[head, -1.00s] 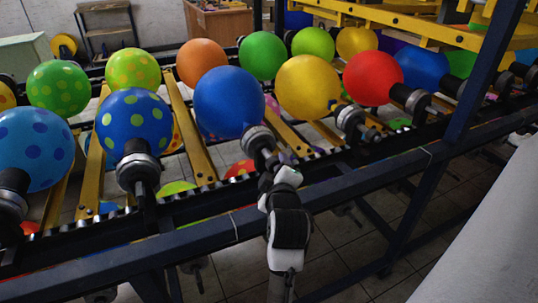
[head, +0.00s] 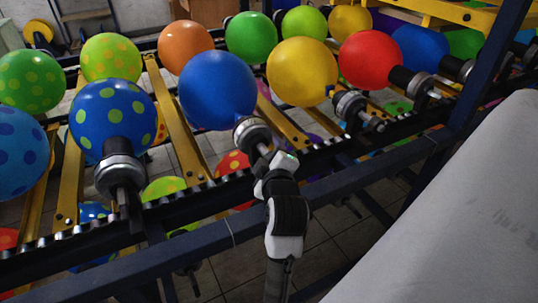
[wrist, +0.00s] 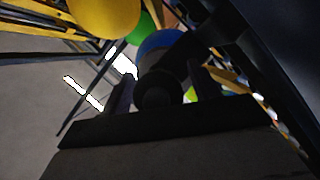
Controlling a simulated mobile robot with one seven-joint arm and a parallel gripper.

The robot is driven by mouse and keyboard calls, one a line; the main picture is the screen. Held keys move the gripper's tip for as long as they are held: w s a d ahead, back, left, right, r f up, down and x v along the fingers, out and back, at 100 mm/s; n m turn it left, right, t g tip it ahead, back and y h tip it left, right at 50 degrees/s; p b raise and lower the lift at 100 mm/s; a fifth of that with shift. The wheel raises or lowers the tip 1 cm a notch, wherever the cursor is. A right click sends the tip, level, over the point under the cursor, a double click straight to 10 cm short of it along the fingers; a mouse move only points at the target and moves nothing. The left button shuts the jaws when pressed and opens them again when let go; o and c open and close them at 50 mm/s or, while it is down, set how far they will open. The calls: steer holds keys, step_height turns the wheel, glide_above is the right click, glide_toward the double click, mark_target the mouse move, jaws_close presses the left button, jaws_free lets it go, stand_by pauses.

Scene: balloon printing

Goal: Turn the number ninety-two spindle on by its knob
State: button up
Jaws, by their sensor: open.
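My gripper (head: 268,165) is at the near end of the metal spindle (head: 252,135) that carries the plain blue balloon (head: 217,90). In the wrist view, a dark round knob (wrist: 158,90) shows between the two open fingers. The blue balloon (wrist: 160,42) shows beyond it. I cannot tell whether either finger touches the knob. No spindle number is readable. Other spindles stand beside it, one with a spotted blue balloon (head: 113,118) and one with a yellow balloon (head: 301,71).
A dark blue rail (head: 330,192) runs across in front of the spindles, under my arm. A slanted dark post (head: 487,80) stands at the right. A large pale grey surface (head: 460,210) fills the lower right. Yellow slats (head: 180,115) lie between balloons.

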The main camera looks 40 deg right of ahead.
steer(key=c, duration=1)
steer(key=shift+r+p, duration=0.1)
steer(key=shift+p, duration=0.3)
steer(key=m+y+p, duration=0.1)
steer(key=m+p, duration=0.1)
steer(key=p, duration=0.1)
steer(key=shift+r+m+y+p, duration=0.15)
steer(key=shift+m+y+p, duration=0.15)
steer(key=shift+m+p, duration=0.1)
steer(key=shift+o, duration=0.2)
steer(key=m+y+p, duration=0.2)
steer(key=m+p, duration=0.1)
steer(key=p, duration=0.1)
steer(key=shift+a+m+y+p, duration=0.1)
steer(key=shift+m+y+p, duration=0.2)
steer(key=m+y+p, duration=0.2)
steer(key=m, duration=0.1)
steer(key=shift+a+p, duration=0.1)
steer(key=shift+p, duration=0.3)
steer(key=shift+f+m+t+y+p, duration=0.2)
steer(key=shift+m+t+y+p, duration=0.3)
steer(key=shift+m+y+p, duration=0.6)
steer(key=shift+m, duration=0.3)
